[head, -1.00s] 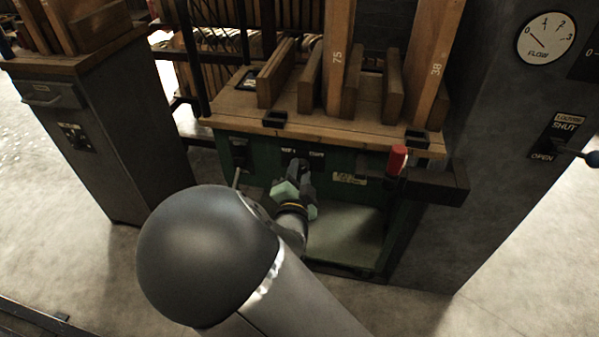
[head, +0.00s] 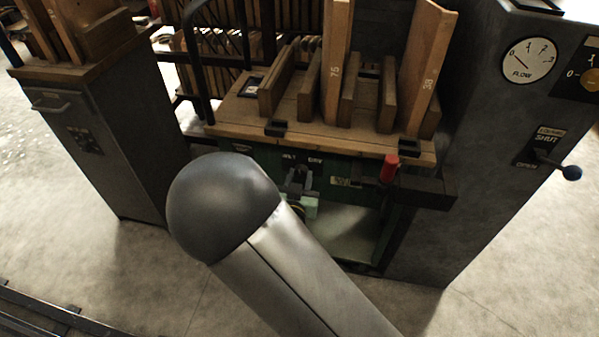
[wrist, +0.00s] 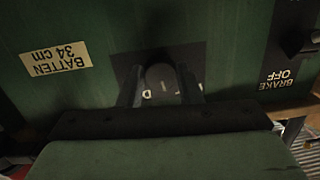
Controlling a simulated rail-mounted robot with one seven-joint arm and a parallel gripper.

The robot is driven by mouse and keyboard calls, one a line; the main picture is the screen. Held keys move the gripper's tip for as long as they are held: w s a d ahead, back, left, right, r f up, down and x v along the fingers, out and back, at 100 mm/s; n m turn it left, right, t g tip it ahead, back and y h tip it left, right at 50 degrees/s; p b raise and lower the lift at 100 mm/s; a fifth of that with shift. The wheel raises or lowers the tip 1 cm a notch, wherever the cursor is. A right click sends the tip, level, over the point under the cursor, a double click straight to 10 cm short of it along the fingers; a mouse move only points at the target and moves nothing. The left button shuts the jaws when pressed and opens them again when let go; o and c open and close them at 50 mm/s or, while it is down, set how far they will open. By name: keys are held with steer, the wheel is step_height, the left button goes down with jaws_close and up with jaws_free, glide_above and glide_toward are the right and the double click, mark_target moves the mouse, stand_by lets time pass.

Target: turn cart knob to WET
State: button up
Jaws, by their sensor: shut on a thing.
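The green cart (head: 265,160) has a wooden top. Small WET and DRY style labels (head: 302,159) sit on its front, too small to read surely. My gripper (head: 299,175) is at the front panel just below them, partly behind my arm. In the wrist view my gripper (wrist: 160,88) has one finger on each side of the dark round knob (wrist: 160,76), shut on it. The knob sits on a dark plate (wrist: 215,62). Pale letters show beside the fingers, partly hidden. Which way the knob points cannot be told.
A BATTEN 34 cm label (wrist: 56,57) and a BRAKE OFF label (wrist: 278,79) flank the knob. A red handle (head: 389,168) stands at the cart's right. Wooden boards (head: 335,75) stand on top. A grey cabinet (head: 490,150) with a lever is at right.

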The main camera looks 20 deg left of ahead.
steer(key=n+p, duration=0.3)
steer(key=n, duration=0.1)
steer(key=shift+r, duration=0.15)
steer(key=shift+n+h+p, duration=0.4)
steer(key=shift+n+p, duration=0.35)
steer(key=shift+n, duration=0.55)
steer(key=o, duration=1)
steer(key=s, duration=0.5)
steer(key=s+r+p, duration=0.1)
steer(key=s, duration=0.5)
steer(key=s+p, duration=0.1)
steer(key=s, duration=0.5)
steer(key=shift+s+d+r, duration=0.2)
steer(key=shift+d, duration=0.15)
